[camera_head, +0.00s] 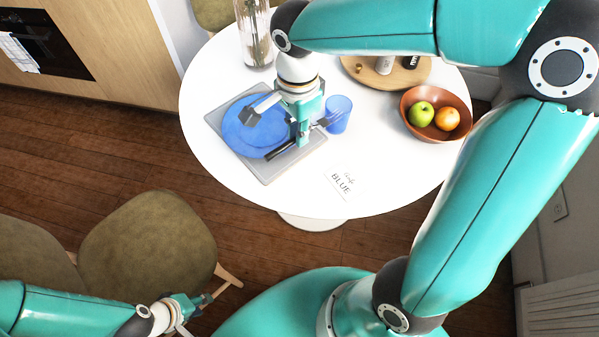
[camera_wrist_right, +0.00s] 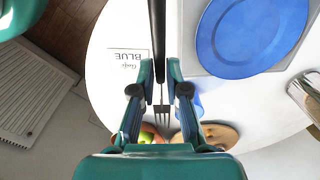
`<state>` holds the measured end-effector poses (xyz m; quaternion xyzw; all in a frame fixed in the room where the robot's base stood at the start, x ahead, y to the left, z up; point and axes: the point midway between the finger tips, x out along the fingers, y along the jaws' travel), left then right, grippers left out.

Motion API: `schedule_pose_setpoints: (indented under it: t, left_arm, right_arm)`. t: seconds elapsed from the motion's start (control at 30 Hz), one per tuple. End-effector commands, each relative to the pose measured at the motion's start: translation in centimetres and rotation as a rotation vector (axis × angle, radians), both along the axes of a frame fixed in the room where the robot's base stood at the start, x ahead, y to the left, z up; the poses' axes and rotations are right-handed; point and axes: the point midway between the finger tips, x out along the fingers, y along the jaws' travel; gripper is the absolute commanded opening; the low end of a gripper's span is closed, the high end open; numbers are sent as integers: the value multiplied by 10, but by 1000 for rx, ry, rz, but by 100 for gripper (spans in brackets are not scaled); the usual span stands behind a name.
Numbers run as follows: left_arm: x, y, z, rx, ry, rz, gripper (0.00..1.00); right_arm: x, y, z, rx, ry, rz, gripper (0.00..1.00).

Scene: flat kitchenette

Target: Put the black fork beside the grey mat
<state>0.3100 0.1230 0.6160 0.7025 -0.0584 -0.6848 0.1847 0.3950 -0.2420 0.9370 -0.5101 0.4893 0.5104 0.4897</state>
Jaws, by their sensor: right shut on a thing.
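The black fork (camera_wrist_right: 157,45) has a dark handle and grey tines. In the wrist view it runs between the two fingers of my right gripper (camera_wrist_right: 160,92), which is shut on it. In the head view my right gripper (camera_head: 300,138) is over the right part of the grey mat (camera_head: 267,177), and the dark fork handle (camera_head: 280,151) shows below it, above or at the mat's front right part. Contact with the mat cannot be told. A blue plate (camera_head: 243,140) lies on the mat. My left gripper (camera_head: 195,305) is low at the bottom left, away from the table; its jaws are unclear.
A blue cup (camera_head: 338,115) stands right of the mat. A white card (camera_head: 345,184) reading BLUE lies front right. A brown bowl (camera_head: 419,98) with fruit, a round wooden board (camera_head: 400,75) and a glass vase (camera_head: 256,35) stand further out. White table (camera_head: 300,190) is free before the mat.

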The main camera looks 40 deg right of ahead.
Motion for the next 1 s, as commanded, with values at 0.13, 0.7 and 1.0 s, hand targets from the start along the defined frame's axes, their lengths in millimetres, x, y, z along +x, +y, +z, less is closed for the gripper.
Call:
schedule_pose_setpoints:
  t: [0.13,0.7,1.0]
  left_arm:
    - [0,0,-4,0,0,0,34]
    - [0,0,-10,0,0,0,34]
    - [0,0,-12,0,0,0,34]
  right_arm:
    - [-2,0,-44,0,9,1,0]
    - [-1,0,-128,0,3,2,0]
    - [0,0,-158,0,0,2,0]
